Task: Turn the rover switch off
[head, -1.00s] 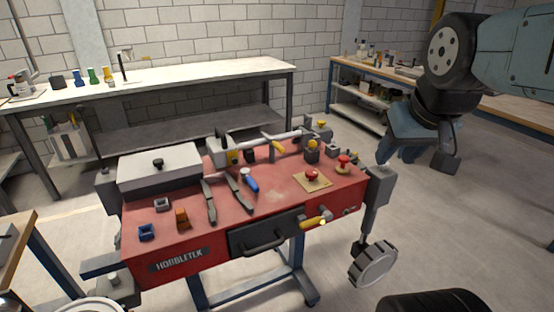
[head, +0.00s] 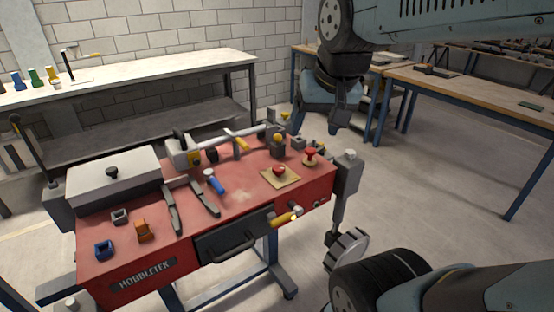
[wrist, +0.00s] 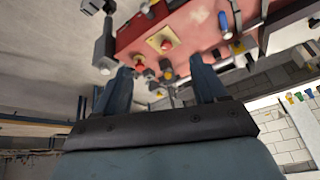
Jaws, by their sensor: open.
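A red workbench labelled HOBBLETEK (head: 240,200) stands in the head view. A red mushroom button (head: 279,169) sits on a tan plate on its top; it also shows in the wrist view (wrist: 165,44). A second red knob (head: 311,154) stands near the right back corner. A yellow-handled lever (head: 283,219) sticks out of the front face. I cannot tell which of these is the rover switch. My gripper (head: 318,122) is above and behind the bench's right back corner, apart from it. In the wrist view its fingers (wrist: 163,84) are open and empty.
A grey lidded box (head: 110,172), a blue-handled tool (head: 214,182) and flat dark tools lie on the bench top. A white table (head: 150,80) stands behind along the wall. A wooden table (head: 450,88) stands at right.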

